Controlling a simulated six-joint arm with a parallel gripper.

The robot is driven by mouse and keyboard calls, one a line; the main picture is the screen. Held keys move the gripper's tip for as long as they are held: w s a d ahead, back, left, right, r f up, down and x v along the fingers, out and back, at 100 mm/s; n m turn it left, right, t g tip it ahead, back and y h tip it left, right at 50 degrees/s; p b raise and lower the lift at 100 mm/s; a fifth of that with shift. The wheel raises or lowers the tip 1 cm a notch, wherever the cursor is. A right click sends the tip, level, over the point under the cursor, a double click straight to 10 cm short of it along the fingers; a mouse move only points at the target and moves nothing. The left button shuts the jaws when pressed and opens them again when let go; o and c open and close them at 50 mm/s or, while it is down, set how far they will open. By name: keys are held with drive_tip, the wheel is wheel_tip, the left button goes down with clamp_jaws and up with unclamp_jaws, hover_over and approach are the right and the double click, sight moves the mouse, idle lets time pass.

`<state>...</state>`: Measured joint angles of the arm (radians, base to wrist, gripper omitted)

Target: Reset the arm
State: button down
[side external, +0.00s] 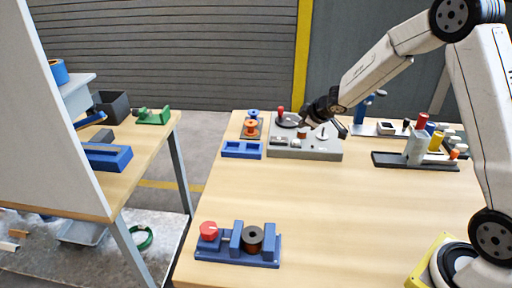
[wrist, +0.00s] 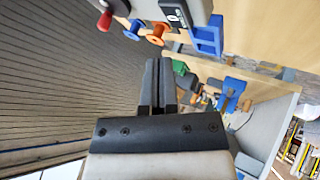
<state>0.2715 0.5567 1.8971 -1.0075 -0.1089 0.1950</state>
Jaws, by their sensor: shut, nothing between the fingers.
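My gripper (side external: 338,128) is at the back of the wooden table, above the right part of the grey winding unit (side external: 318,154). In the wrist view my gripper (wrist: 167,66) shows its two dark fingers together, with nothing between them. The grey unit carries a red-topped lever (side external: 281,113), a round grey plate and a small copper-coloured coil (side external: 302,133). The gripper and wrist hide part of what lies behind them. In the wrist view the grey unit (wrist: 160,11) shows beyond the fingertips, at the top edge.
An orange spool (side external: 251,128) and a blue tray (side external: 243,149) stand left of the unit. A blue fixture (side external: 238,246) with a red knob and dark coil is at the front left. A dark rack (side external: 396,160) is at the right. The middle table is clear.

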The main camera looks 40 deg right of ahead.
drive_tip(key=s+a+m+g, duration=0.3)
drive_tip(key=s+a, duration=0.3)
drive_tip(key=s, duration=0.6)
drive_tip(key=s+a+m+g+y, duration=0.1)
drive_tip(key=s+a+m+g, duration=0.2)
drive_tip(key=s+a, duration=0.4)
drive_tip(key=s, duration=0.6)
drive_tip(key=shift+s+f+m, duration=0.2)
drive_tip(key=shift+s+m, duration=0.05)
drive_tip(key=shift+m, duration=0.05)
drive_tip(key=shift+a, duration=0.1)
